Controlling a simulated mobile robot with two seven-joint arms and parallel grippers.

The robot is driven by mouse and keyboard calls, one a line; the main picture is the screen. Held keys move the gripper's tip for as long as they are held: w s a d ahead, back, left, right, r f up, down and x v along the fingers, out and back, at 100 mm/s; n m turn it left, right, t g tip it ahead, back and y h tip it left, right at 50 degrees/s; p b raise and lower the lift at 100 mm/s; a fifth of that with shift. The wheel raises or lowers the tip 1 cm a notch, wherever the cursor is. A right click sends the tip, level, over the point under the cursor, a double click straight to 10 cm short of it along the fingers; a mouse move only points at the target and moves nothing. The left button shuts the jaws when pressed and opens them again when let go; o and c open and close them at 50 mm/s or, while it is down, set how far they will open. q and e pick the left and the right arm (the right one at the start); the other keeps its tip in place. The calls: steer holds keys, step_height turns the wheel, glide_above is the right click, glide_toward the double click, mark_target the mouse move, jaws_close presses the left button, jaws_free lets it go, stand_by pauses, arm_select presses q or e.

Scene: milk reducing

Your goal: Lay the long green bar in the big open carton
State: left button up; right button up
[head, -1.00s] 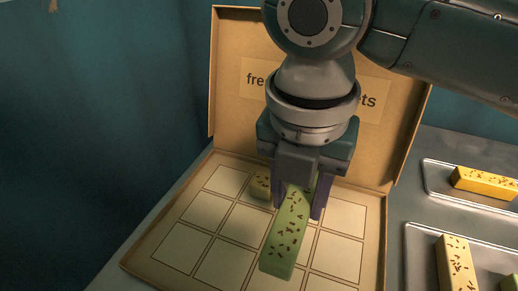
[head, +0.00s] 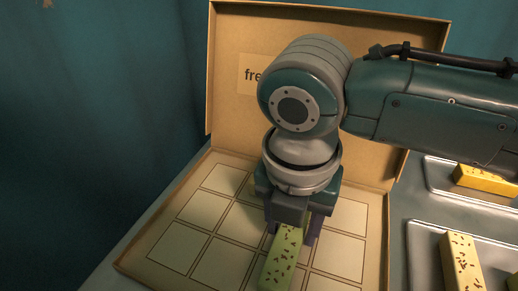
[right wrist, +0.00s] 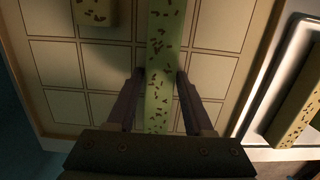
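The long green bar (head: 283,262) with dark flecks is between the fingers of my right gripper (head: 293,230), over the grid floor of the big open carton (head: 190,207). In the right wrist view the bar (right wrist: 160,45) runs lengthwise between the two fingertips (right wrist: 161,76), which appear to touch its sides. The head view cuts off the bar's near end. Whether its underside touches the carton floor I cannot tell. My left gripper is not in view.
Another flecked bar (right wrist: 97,12) lies in the carton at the upper left of the wrist view. To the right, metal trays hold a yellow bar (head: 486,179) and a pale yellow bar (head: 460,265). The carton's raised lid (head: 228,110) stands behind.

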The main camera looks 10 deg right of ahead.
mark_target(289, 237)
steer(key=shift+o, duration=1.3)
steer(key=shift+r, duration=0.1)
step_height(289, 237, up, 12)
steer(key=s+p, duration=0.1)
steer(key=p, duration=0.2)
steer(key=s+a+f+m+y, duration=0.1)
steer(key=s+a+m+y, duration=0.1)
steer(key=s+a+m, duration=0.1)
steer(key=s+a+f+m, duration=0.1)
steer(key=a+m, duration=0.1)
steer(key=shift+s+f+y, duration=0.3)
steer(key=shift+y, duration=0.1)
steer(key=s+d+f+m, duration=0.1)
steer(key=s+d+m, duration=0.2)
steer(key=m, duration=0.4)
steer(key=s+d+f+m+t+h, duration=0.1)
steer(key=s+d+m, duration=0.3)
steer(key=d+m, duration=0.2)
steer(key=s+d+f+m+t, duration=0.1)
steer(key=s+d+m, duration=0.2)
steer(key=m, duration=0.6)
steer(key=shift+s+d+f+h, duration=0.1)
steer(key=shift+s+d+h, duration=0.3)
steer(key=shift+d, duration=0.25)
